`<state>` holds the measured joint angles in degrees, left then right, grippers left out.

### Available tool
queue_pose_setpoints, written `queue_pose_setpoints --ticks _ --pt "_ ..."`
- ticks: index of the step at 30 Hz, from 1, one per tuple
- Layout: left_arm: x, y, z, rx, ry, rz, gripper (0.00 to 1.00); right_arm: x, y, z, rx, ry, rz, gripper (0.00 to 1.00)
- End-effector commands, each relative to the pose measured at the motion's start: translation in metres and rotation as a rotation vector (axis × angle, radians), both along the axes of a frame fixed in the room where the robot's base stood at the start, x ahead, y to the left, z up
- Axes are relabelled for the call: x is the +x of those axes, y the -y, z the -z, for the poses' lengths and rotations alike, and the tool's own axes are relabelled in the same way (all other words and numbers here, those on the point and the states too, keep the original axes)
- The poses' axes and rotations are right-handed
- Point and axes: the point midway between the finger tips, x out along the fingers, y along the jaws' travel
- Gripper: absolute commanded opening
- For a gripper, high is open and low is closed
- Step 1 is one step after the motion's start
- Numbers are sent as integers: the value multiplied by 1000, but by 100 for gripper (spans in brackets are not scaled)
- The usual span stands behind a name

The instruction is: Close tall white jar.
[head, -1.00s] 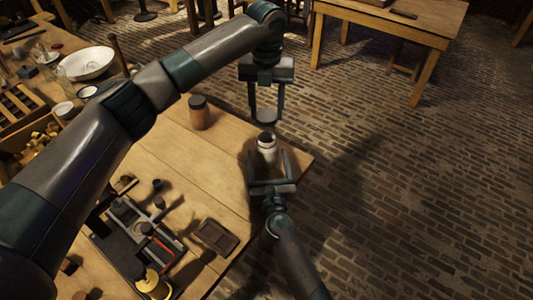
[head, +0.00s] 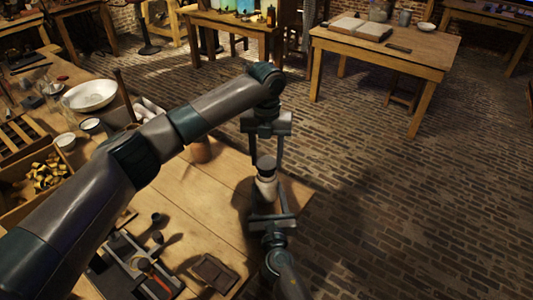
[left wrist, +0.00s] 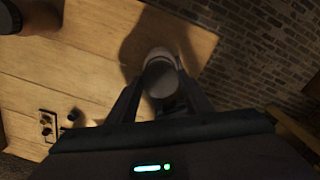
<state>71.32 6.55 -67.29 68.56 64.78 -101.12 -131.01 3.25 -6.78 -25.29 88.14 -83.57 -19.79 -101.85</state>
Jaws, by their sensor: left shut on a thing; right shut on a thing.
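The tall white jar (head: 266,188) stands near the right edge of the wooden table, between the fingers of my right gripper (head: 269,200), which is shut on it. My left gripper (head: 266,160) points down from above and is shut on a dark round lid (head: 266,164). The lid is over the jar's mouth, very close to it or touching; I cannot tell whether it is seated. In the left wrist view the lid (left wrist: 160,78) is between the fingers, with the pale jar (left wrist: 158,54) behind it. The jar's mouth is hidden.
A brown jar (head: 201,151) stands on the table, partly behind my left arm. A dark tray of tools (head: 135,265) and a small dark flat box (head: 214,273) are at the front. A white bowl (head: 90,95) is at the left. Brick floor lies right of the table.

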Motion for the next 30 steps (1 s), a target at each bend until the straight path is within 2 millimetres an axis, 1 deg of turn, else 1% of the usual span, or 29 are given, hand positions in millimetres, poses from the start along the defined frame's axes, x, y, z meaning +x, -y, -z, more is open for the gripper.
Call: queue_pose_setpoints --ticks 15,30 --pt "0 0 0 0 0 0 25 0 0 0 0 0 0 14" --pt "0 0 18 -1 0 0 25 0 0 0 0 0 0 14"
